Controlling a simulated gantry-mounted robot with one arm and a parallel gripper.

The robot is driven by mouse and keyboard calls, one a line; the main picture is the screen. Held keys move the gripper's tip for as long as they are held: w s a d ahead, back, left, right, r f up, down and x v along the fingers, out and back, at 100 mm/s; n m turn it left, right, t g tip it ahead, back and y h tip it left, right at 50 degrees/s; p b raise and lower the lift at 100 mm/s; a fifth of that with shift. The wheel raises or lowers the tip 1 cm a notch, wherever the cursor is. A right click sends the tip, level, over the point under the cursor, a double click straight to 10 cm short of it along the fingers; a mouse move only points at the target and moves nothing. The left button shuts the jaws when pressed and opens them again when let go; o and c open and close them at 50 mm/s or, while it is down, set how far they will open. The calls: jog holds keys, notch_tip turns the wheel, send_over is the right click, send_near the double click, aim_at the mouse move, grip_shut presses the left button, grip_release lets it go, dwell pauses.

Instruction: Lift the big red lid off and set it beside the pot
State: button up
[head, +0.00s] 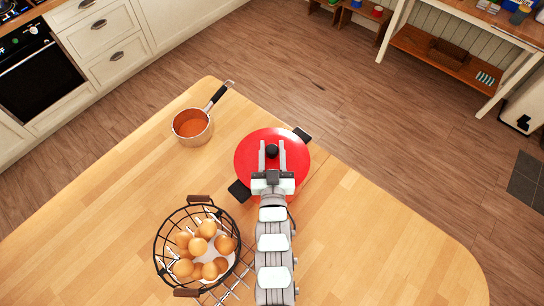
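The big red lid (250,157) lies at the middle of the wooden island, with a black knob (271,151) at its centre. Black handles (239,190) stick out from under it at the lower left and upper right; the pot body itself is hidden beneath the lid. My gripper (272,149) is over the lid, with its two fingers apart on either side of the knob. From this view I cannot tell its height or whether the fingers touch the knob. The gripper's body hides the lower part of the lid.
A copper saucepan (192,128) stands at the upper left, its handle pointing up-right. A black wire basket (158,254) of brown eggs or similar round things stands at the lower left, by a wire rack (236,292). The island top (390,235) is clear to the right.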

grip_shut()
jog(key=shift+r, duration=0.15)
dwell(0.5)
notch_tip(320, 180, up, 12)
jog(key=b, duration=0.3)
notch_tip(320, 180, up, 6)
jog(key=r+p, duration=0.1)
jog(key=p, duration=0.5)
send_over(272, 149)
jog(key=shift+w+r+p, duration=0.1)
jog(key=shift+r+p, duration=0.3)
jog(key=shift+p, duration=0.05)
jog(key=shift+f, duration=0.1)
